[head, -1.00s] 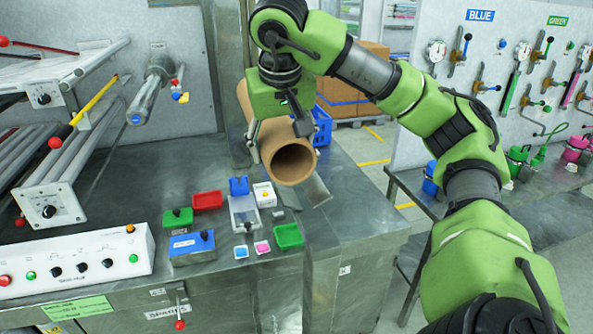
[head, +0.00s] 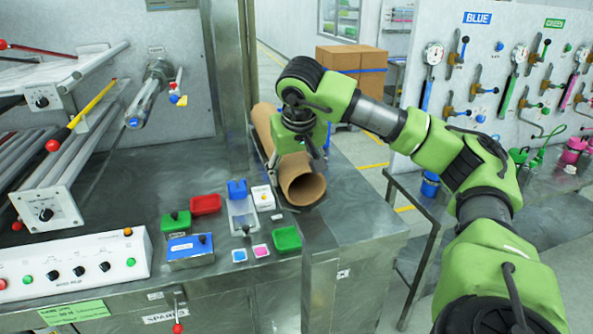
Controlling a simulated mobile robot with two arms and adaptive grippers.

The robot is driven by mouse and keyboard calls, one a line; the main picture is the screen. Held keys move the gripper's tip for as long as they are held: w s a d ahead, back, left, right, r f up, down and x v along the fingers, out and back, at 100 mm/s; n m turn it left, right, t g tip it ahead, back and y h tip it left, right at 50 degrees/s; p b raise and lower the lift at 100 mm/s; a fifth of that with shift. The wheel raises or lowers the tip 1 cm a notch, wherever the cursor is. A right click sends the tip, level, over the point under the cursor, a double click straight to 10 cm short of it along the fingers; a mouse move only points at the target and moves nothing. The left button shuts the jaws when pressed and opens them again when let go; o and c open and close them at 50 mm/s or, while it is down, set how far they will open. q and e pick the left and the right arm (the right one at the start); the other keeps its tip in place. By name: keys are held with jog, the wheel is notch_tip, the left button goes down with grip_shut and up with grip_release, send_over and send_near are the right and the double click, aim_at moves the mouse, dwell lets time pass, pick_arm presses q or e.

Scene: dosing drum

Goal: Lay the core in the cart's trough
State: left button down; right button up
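The core, a brown cardboard tube (head: 304,188), lies lengthwise at the back of the steel bench in the head view, its open end toward me. It is over the cart's grey trough (head: 302,208), whose front lip shows just below the tube's end. The core looks low in the trough, but whether it rests fully on the bottom cannot be seen. My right gripper (head: 297,160) reaches down from above with a finger on each side of the core and appears shut on it. The gripper covers the core's middle. My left gripper is not in view.
A small blue box (head: 191,247), green trays (head: 287,238) and a red tray (head: 205,203) stand left of the trough. A white control panel (head: 75,265) is at the left. A steel post (head: 230,80) rises behind the core. The bench right of the trough is clear.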

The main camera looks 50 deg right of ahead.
jog(key=shift+s+f, duration=0.1)
jog(key=shift+f, duration=0.1)
jog(key=shift+s+a+f+b, duration=0.2)
jog(key=shift+s+f+b, duration=0.1)
jog(key=shift+f+b, duration=0.25)
jog(key=o, duration=1.3)
jog(key=shift+f, duration=0.2)
jog(key=shift+o, duration=0.2)
jog(key=shift+w, duration=0.4)
jog(key=shift+r, duration=0.1)
jog(key=shift+s+d+r, duration=0.1)
jog(key=shift+s, duration=0.1)
